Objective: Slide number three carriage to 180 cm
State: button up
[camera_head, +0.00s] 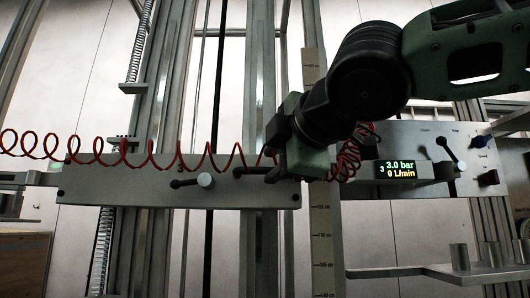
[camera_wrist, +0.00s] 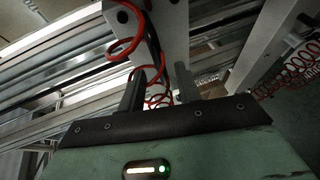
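The number three carriage (camera_head: 120,185) is a grey plate marked "3" across vertical rails in the head view. A dark lever (camera_head: 186,183) and a light round knob (camera_head: 205,180) sit on its face. A vertical scale (camera_head: 321,250) stands just right of it; its figures are too small to read surely. My gripper (camera_head: 272,172) is at the carriage's right end, in front of the plate; contact cannot be told. In the wrist view my gripper (camera_wrist: 160,88) has its two dark fingers apart, with a red coiled hose behind them and nothing clearly held.
A red coiled hose (camera_head: 100,150) runs across the carriage to the right. A control panel (camera_head: 430,140) shows "3.0 bar" and "0 L/min", with a lever and knobs. A shelf (camera_head: 440,272) with metal cylinders is at lower right. Vertical rails (camera_head: 150,90) and springs fill the left.

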aim_at(268, 169)
jog(key=shift+p+x, duration=0.4)
jog(key=shift+x, duration=1.8)
